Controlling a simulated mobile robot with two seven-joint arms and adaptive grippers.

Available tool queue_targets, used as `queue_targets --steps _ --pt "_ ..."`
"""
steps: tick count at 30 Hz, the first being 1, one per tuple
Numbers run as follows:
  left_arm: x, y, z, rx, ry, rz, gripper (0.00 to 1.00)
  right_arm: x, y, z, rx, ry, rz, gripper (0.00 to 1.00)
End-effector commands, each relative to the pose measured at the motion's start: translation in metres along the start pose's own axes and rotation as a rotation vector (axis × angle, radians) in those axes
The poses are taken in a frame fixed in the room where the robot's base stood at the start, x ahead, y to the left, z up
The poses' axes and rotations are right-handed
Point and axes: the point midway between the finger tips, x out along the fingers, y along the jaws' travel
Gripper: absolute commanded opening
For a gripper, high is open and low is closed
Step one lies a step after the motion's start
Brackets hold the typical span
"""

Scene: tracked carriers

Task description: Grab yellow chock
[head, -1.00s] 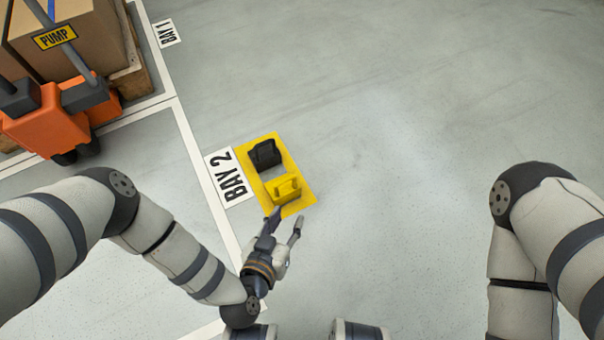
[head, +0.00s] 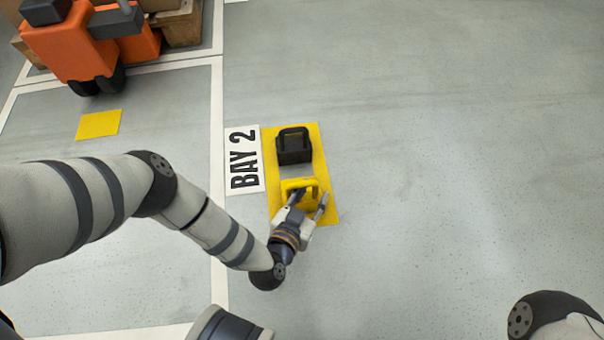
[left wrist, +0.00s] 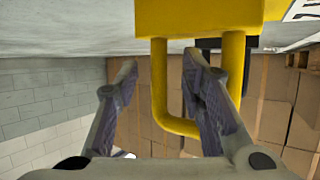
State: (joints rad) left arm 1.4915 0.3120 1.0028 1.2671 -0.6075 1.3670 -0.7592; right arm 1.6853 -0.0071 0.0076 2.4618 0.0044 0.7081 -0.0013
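The yellow chock (head: 289,185), a block with a loop handle, sits on the near half of the yellow mat (head: 329,178) beside the BAY 2 sign. My left gripper (head: 311,199) is at its near side, fingers apart and overlapping it in the head view. In the left wrist view, the chock (left wrist: 200,16) is at the top with its handle running down. My left gripper (left wrist: 155,78) is open there. One handle bar shows between its fingers, and one finger overlaps the loop. Contact cannot be told. My right gripper is out of view.
A black chock (head: 294,150) with a handle sits on the mat's far half. The BAY 2 sign (head: 244,160) lies left of it. Floor to the right is clear.

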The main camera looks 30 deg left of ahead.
Motion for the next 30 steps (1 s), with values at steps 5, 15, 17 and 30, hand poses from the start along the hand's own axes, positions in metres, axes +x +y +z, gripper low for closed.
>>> queue_targets --steps 5,15,17,30 --pt "0.023 0.001 0.001 0.0 0.001 0.0 0.36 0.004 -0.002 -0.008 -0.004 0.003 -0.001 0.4" --pt "0.023 0.001 0.001 -0.001 -0.001 0.001 0.05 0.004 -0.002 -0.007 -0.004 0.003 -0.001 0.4" --pt "0.023 0.001 0.001 -0.001 -0.001 0.001 0.0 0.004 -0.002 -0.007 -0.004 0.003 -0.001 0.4" --pt "0.022 0.001 -0.002 -0.002 0.0 0.002 0.0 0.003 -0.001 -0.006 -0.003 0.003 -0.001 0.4"
